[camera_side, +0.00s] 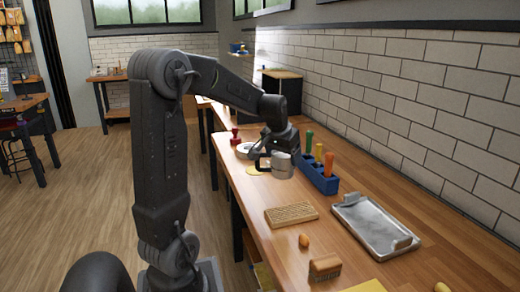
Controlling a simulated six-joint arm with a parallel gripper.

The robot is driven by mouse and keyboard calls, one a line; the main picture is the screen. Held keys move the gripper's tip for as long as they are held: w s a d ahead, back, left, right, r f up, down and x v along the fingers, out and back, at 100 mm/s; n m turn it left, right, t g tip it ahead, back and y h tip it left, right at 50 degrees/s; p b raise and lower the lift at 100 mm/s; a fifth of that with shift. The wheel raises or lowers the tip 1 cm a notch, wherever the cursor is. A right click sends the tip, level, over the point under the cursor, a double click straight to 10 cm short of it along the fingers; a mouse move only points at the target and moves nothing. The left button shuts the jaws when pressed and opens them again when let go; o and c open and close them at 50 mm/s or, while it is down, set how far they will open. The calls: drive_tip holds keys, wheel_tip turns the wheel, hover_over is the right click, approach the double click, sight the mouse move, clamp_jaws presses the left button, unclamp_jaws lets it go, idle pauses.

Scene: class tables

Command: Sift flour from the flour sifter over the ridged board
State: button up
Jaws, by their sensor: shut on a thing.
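A small grey metal flour sifter (282,166) is in my gripper (266,160), held above the table near its left edge. The gripper looks shut on the sifter's dark handle, though the fingertips are small and partly hidden by the arm's end. The ridged board (291,214), a light wooden rectangle with grooves, lies flat on the table, nearer the camera and below the sifter in the picture. The sifter is apart from the board and not over it. No flour is visible on the board.
A blue rack (318,178) with upright coloured handles stands close right of the sifter. A metal tray (375,224) lies right of the board. A small orange-brown egg-shaped thing (304,240) and a brush (325,267) lie nearer.

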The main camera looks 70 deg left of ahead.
drive_tip(key=w+d+f+m, duration=0.1)
drive_tip(key=d+f, duration=0.1)
drive_tip(key=d, duration=0.4)
drive_tip(key=shift+w+f+m+t+h, duration=0.25)
drive_tip(key=shift+m+t+h, duration=0.05)
drive_tip(key=shift+d, duration=0.1)
idle(1.2)
drive_tip(key=shift+a, duration=1.6)
drive_tip(key=shift+d, duration=1.65)
drive_tip(key=shift+a, duration=0.1)
drive_tip(key=shift+a, duration=1.55)
